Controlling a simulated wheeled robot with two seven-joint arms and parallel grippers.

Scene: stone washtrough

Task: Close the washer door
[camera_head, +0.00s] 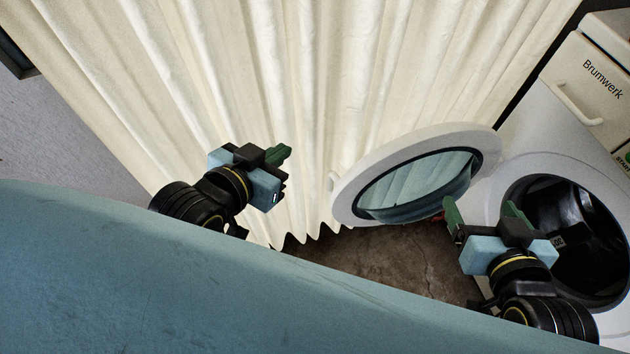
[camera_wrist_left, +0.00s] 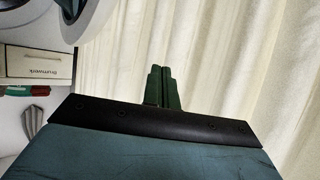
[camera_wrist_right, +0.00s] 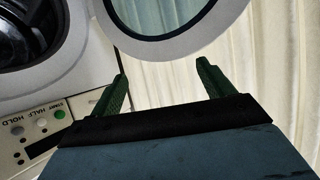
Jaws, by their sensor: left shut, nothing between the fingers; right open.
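The washer (camera_head: 535,150) stands at the right in the head view, white, with its dark round drum opening (camera_head: 572,235) uncovered. Its round door (camera_head: 350,190), a white ring with a glass pane, stands swung open to the left of the opening. My left gripper (camera_head: 283,155) is shut and empty, to the left of the door and apart from it. My right gripper (camera_head: 481,212) is open and empty, in front of the washer between door and opening. In the right wrist view the door (camera_wrist_right: 165,48) shows beyond the open fingers (camera_wrist_right: 162,78); contact cannot be told.
A cream curtain (camera_head: 250,80) hangs behind the door and my left gripper. The washer's drawer with a handle (camera_head: 578,103) and a control panel (camera_wrist_right: 35,135) are beside the opening. Brown stone floor (camera_head: 390,260) shows below the door.

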